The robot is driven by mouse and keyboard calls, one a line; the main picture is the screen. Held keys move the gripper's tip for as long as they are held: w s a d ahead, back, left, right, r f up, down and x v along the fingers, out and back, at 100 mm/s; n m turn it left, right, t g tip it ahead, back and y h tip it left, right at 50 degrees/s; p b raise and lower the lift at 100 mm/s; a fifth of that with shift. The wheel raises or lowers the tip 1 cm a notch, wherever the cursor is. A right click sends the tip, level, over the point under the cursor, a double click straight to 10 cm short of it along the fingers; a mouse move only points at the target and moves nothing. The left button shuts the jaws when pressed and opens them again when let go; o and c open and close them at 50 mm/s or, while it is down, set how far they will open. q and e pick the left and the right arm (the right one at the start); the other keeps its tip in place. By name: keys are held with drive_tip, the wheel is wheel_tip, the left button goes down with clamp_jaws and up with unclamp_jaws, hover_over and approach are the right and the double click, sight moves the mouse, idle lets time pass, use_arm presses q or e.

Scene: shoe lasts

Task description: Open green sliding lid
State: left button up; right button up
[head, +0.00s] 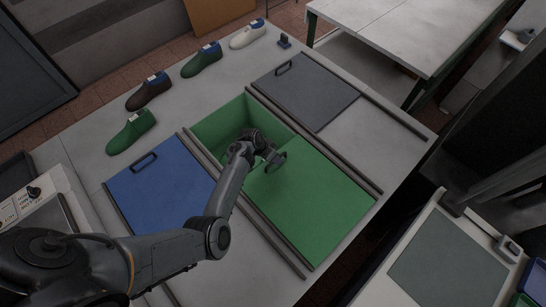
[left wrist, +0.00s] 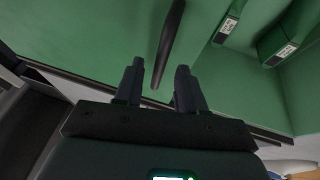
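The green sliding lid (head: 315,205) covers the right part of its compartment in the head view. The green compartment (head: 212,124) is uncovered to its left. My left gripper (head: 273,160) is at the lid's left edge, by its dark handle. In the left wrist view, the handle (left wrist: 169,42) extends ahead of my left gripper (left wrist: 158,82). Its near end lies between the two fingertips, which stand apart with gaps beside it. Contact cannot be made out. My right gripper is not in view.
A blue lid (head: 160,190) and a grey lid (head: 305,88) lie on either side. Several shoe lasts, including a green one (head: 131,132), line the table's far left edge. Green labelled items (left wrist: 285,42) are in the compartment. A white table (head: 410,30) stands behind.

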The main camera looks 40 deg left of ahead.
use_arm(q)
drive_tip(key=shift+s+a+r, duration=0.1)
drive_tip(key=shift+s+r, duration=0.1)
drive_tip(key=shift+r, duration=0.3)
drive_tip(key=p+v, duration=0.1)
drive_tip(key=v, duration=0.8)
drive_tip(key=shift+s+r, duration=0.2)
drive_tip(key=shift+r, duration=0.05)
drive_tip(key=shift+a, duration=0.1)
